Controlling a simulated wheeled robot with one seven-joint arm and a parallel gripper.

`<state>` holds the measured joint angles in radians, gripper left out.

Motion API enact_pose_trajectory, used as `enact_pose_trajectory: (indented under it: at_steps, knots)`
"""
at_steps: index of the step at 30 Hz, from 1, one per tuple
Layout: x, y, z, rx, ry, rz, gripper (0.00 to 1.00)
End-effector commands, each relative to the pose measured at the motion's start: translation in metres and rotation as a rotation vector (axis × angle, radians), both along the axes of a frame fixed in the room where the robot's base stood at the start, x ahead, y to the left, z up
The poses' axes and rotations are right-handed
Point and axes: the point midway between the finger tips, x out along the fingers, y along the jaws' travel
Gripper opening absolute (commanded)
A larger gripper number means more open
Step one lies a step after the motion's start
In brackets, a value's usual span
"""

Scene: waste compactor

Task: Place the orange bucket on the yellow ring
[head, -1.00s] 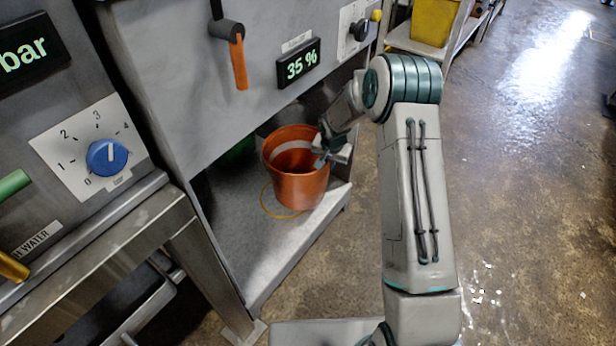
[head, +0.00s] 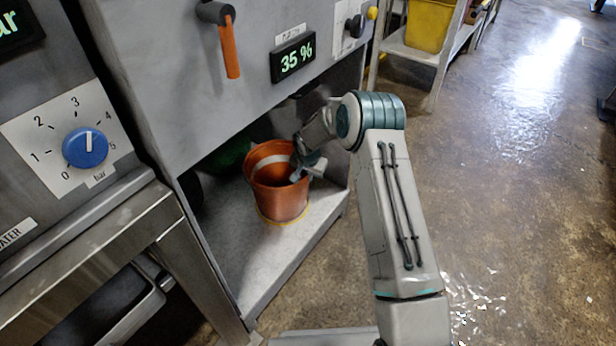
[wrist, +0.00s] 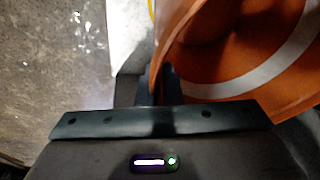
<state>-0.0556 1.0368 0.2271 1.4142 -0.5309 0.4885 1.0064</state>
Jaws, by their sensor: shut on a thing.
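The orange bucket (head: 279,195) is upright over the lower shelf of the machine, with a pale band inside its rim. My gripper (head: 304,168) is shut on the bucket's right rim. In the wrist view the bucket (wrist: 225,50) fills the upper right, with its wall at my gripper (wrist: 158,85). I cannot tell whether the base touches the shelf.
The shelf (head: 262,262) is bare in front of the bucket. A green object (head: 230,155) stands in shadow behind it. The machine's front panel with an orange lever (head: 230,52) overhangs the shelf. A steel bench (head: 110,235) stands at the left; open floor lies right.

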Motion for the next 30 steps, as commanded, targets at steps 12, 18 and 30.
enact_pose_trajectory:
  at_steps: [12,18,30]
  knots:
    - [0.0,0.0,-0.002,0.0,0.001,0.0,0.27]
    - [0.0,0.0,0.002,0.0,0.0,0.0,0.27]
    - [-0.016,0.001,0.063,0.0,0.0,0.001,0.27]
